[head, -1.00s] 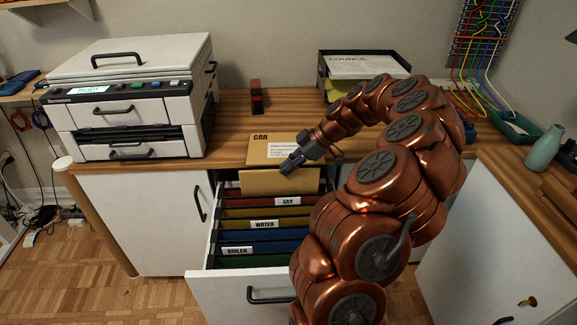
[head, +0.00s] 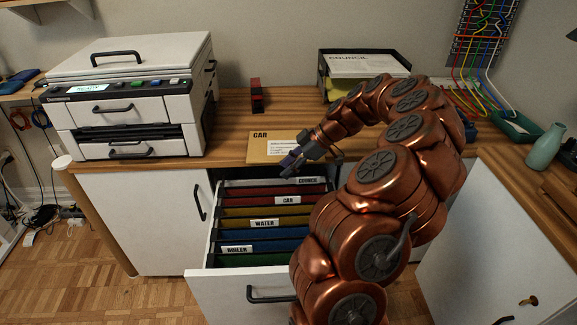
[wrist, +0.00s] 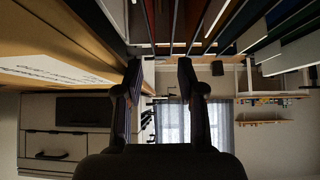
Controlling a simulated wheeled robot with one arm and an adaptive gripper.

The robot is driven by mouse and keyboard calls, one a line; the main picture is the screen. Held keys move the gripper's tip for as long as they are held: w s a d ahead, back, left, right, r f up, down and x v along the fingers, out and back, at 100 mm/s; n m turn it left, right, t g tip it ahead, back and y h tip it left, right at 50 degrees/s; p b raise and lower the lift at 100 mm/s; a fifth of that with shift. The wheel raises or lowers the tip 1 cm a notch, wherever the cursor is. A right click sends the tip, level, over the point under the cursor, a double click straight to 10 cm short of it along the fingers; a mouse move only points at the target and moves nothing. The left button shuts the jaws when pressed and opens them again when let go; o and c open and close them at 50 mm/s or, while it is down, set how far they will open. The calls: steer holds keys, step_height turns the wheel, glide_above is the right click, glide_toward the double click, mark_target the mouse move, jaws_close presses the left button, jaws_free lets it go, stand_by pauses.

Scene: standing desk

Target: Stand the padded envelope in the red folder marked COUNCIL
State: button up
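The open drawer holds hanging folders. The red folder (head: 250,194) is at the back, with a white COUNCIL tag (head: 308,181) above it. No padded envelope shows in the drawer now; the inside of the red folder is hidden. My gripper (head: 289,166) is over the back of the drawer, by the desk's front edge, above the COUNCIL tag. In the wrist view my gripper (wrist: 160,75) has its two fingers apart with nothing between them. A tan envelope marked CAR (head: 265,148) lies flat on the desk just behind it; it also shows in the wrist view (wrist: 50,40).
Tags CAR (head: 288,200), WATER (head: 263,223) and BOILER (head: 237,250) mark the folders in front. A printer (head: 130,95) stands at the left, a black tray (head: 400,58) with a COUNCIL paper at the back. Bare desk lies left of the CAR envelope.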

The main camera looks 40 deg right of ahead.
steer(key=v, duration=1.2)
stand_by(0.7)
steer(key=w+a+r+g, duration=0.2)
steer(key=a+r+g, duration=0.15)
steer(key=a, duration=1.15)
steer(key=s+a+m+g+h, duration=0.1)
steer(key=s+a, duration=0.2)
steer(key=a, duration=0.4)
steer(key=s+a+m+g+h, duration=0.1)
steer(key=s+a, duration=0.1)
steer(key=a, duration=0.5)
steer(key=s+a+f+m+g+h, duration=0.15)
steer(key=s+f+m, duration=0.25)
steer(key=s, duration=0.7)
steer(key=s+a+f+m+g+h, duration=0.1)
steer(key=s+a+f+m+h, duration=0.3)
steer(key=s, duration=0.6)
step_height(320, 180, up, 19)
steer(key=t+p, duration=0.1)
steer(key=p, duration=1.7)
steer(key=shift+d+m+y+p, duration=0.3)
steer(key=shift+d+y, duration=0.1)
steer(key=shift+y, duration=0.05)
